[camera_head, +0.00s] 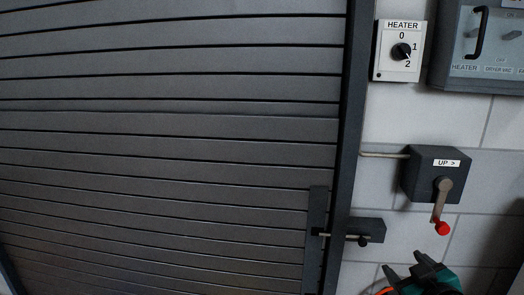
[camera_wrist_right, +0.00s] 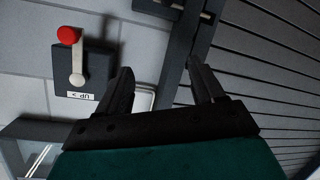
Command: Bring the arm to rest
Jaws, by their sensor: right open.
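My right gripper (camera_head: 407,266) shows at the bottom right of the head view, below the crank box. Its two dark fingers stand apart with nothing between them. In the right wrist view my gripper (camera_wrist_right: 160,88) is also open and empty, facing the wall beside the shutter's frame. My left gripper is not in the head view.
A slatted grey shutter (camera_head: 170,130) fills the left. A bolt (camera_head: 362,231) sits at its frame. A dark crank box (camera_head: 425,170) marked "UP >" has a red-knobbed handle (camera_head: 441,228) hanging down. A heater dial (camera_head: 401,51) and grey panel (camera_head: 480,84) are above.

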